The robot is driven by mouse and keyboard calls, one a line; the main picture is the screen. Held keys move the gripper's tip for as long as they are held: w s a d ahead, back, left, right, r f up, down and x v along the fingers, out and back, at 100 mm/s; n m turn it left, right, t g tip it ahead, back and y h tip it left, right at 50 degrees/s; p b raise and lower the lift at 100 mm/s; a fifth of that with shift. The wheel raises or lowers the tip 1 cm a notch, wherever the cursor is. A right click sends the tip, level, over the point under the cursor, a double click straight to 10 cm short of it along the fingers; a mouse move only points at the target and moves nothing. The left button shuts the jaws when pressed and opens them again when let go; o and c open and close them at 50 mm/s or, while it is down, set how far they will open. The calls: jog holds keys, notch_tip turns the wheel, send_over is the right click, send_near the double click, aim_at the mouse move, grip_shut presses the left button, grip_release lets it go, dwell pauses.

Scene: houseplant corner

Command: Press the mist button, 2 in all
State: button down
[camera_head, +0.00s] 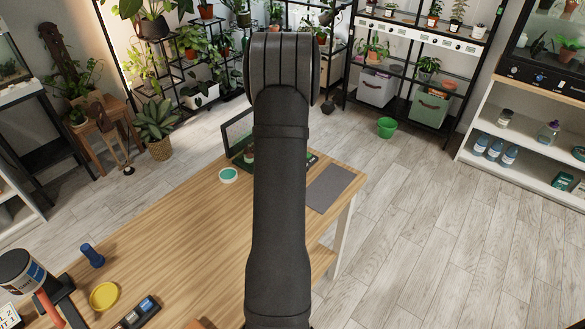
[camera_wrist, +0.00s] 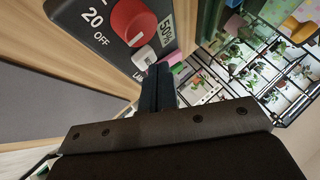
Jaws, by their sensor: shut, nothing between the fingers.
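A dark control panel (camera_wrist: 98,22) fills the upper left of the wrist view. It bears a large red knob (camera_wrist: 132,20), marks reading 20 and OFF, and a 50% label (camera_wrist: 166,30). A small white control (camera_wrist: 144,58) sits below the knob, with a partly covered label. A small pink thing (camera_wrist: 174,56) shows just right of the fingertips. I cannot tell which of these is the mist button. My gripper (camera_wrist: 159,72) is shut and empty, its tips close to the white control; I cannot tell whether they touch anything. In the head view my arm hides the gripper and most of the panel.
The dark-framed case (camera_head: 238,132) stands on the wooden table (camera_head: 180,215), partly behind my arm. A grey mat (camera_head: 331,188) lies to its right and a teal-topped round dish (camera_head: 228,175) to its left. A yellow dish (camera_head: 104,296) and a blue dumbbell-shaped thing (camera_head: 92,255) lie nearer.

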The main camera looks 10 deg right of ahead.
jog(key=shift+f, duration=0.4)
jog(key=shift+r, duration=0.1)
dwell(0.5)
jog(key=shift+r, duration=0.85)
jog(key=shift+r, duration=2.5)
dwell(0.5)
notch_tip(320, 180, up, 4)
jog(key=shift+f, duration=0.1)
